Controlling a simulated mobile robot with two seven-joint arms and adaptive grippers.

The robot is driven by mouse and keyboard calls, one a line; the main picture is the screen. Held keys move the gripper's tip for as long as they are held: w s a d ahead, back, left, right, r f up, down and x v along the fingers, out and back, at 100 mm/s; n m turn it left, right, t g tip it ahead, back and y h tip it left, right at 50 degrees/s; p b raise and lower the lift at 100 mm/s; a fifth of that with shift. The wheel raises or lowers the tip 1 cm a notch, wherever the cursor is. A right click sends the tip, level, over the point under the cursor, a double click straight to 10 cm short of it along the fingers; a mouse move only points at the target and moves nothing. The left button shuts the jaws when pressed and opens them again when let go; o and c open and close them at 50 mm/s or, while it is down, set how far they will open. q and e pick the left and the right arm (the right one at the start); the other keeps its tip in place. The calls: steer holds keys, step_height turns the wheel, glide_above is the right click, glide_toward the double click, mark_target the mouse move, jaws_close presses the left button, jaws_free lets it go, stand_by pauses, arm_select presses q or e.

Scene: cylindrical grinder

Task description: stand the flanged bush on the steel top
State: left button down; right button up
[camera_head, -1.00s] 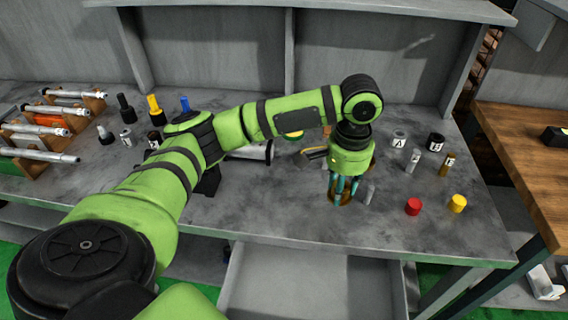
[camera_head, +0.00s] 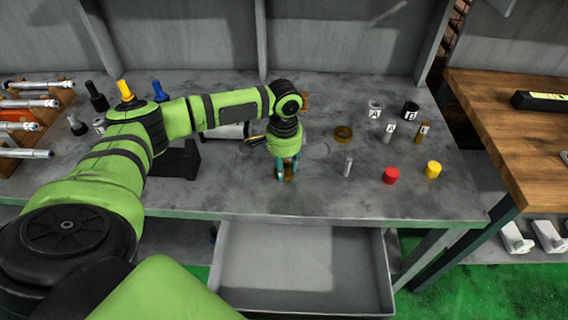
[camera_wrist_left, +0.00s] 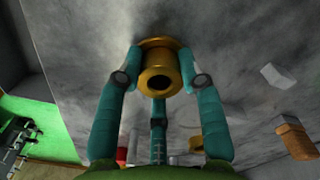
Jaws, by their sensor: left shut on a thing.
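The flanged bush (camera_wrist_left: 158,68) is brass-coloured, with a wide flange on the far side, towards the steel top, and its hollow tube facing the left wrist camera. My left gripper (camera_head: 287,166) is shut on it; in the left wrist view its teal fingers (camera_wrist_left: 160,85) stand around the tube. In the head view the bush shows only as a small brass patch below the fingertips. The steel top (camera_head: 240,195) is the grey, stained bench surface beneath it. I cannot tell whether the flange touches it. My right gripper is not in view.
A silver pin (camera_head: 348,167), a red cap (camera_head: 391,176) and a yellow cap (camera_head: 433,169) stand to the right. A brass ring-like piece (camera_head: 343,133) lies behind. Labelled parts stand at the back right. An open drawer (camera_head: 300,262) juts out below the front edge.

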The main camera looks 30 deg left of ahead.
arm_select(q)
steer(key=c, duration=0.8)
jaws_free()
steer(key=shift+f, duration=0.1)
step_height(320, 180, up, 12)
steer(key=shift+r+b, duration=0.2)
steer(key=shift+b, duration=0.25)
